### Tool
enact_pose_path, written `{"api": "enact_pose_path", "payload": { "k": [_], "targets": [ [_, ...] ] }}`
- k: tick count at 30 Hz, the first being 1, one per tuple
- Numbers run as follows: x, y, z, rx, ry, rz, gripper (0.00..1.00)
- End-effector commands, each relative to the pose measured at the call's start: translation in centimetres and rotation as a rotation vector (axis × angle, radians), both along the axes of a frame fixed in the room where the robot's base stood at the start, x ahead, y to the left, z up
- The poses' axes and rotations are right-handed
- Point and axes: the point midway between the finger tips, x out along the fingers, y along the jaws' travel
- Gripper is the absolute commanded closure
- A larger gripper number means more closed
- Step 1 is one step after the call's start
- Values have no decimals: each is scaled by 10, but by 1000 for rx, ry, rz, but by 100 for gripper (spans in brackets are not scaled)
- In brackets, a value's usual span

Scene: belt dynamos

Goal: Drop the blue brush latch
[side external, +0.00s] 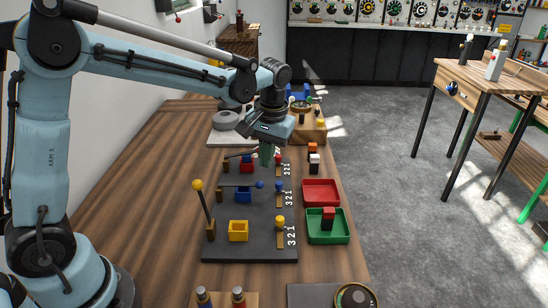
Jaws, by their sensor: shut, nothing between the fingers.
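A dark panel (262,246) on the wooden bench carries red, blue and yellow rows. The blue row has a dark lever arm (236,185) lying about level, with a blue ball (259,184) at its right end. A blue block (243,196) sits below the arm, and a blue knob (279,185) stands to the right beside the numbers. My gripper (266,162) points down, shut and empty, above the panel beyond the blue ball. Its fingers look greenish. I cannot tell whether they touch anything. They partly hide the red row.
The yellow-balled lever (204,208) stands nearly upright at the near left, beside a yellow block (238,231). A red block (246,167) is in the far row. A red tray (321,184) and a green tray (345,236) lie right of the panel. Bare bench lies left.

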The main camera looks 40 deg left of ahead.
Motion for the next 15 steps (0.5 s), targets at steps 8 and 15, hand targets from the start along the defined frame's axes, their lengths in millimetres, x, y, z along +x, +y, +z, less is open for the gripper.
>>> {"api": "enact_pose_path", "payload": {
  "k": [8,15],
  "targets": [
    [3,-3,-7,0,0,0,100],
    [3,-3,-7,0,0,0,100]
  ]
}}
